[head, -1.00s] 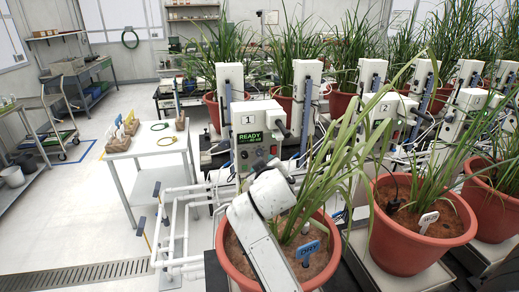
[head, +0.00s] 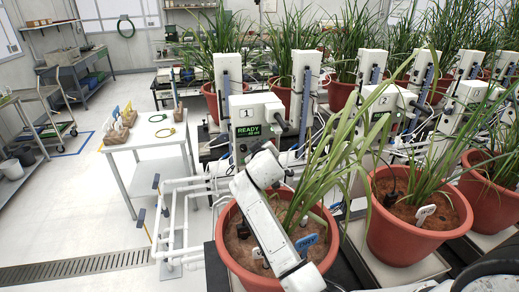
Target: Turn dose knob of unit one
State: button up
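Unit one (head: 250,112) is a white box with a "1" label and a lit green display (head: 249,131) that reads READY. It stands behind the near red pot. Small dark controls show just under the display, but they are too small to tell which is the dose knob. My white arm rises from the bottom of the head view and bends just in front of the lower part of the unit, covering some of the panel. I cannot make out my gripper or its fingers; contact with a knob cannot be seen.
The near red pot (head: 228,243) with long leaves and a blue tag (head: 306,241) stands under my arm. Another red pot (head: 400,245) and unit two (head: 384,101) are to the right.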

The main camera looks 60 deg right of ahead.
grip_shut()
dwell(0.6)
jog(key=shift+s+d+f+m+t+y+b, duration=0.2)
jog(key=shift+m+t+y+b, duration=0.35)
jog(key=shift+m+t, duration=2)
jog(key=shift+s+d+f+m+t+y+b, duration=0.2)
jog(key=shift+m+t+b, duration=0.5)
jog(key=shift+m, duration=3.8)
jog(key=shift+f+m+t+y+b, duration=0.35)
jog(key=shift+m+t+b, duration=0.8)
jog(key=shift+m, duration=2.4)
jog(key=shift+r+t, duration=0.15)
jog(key=shift+t, duration=0.15)
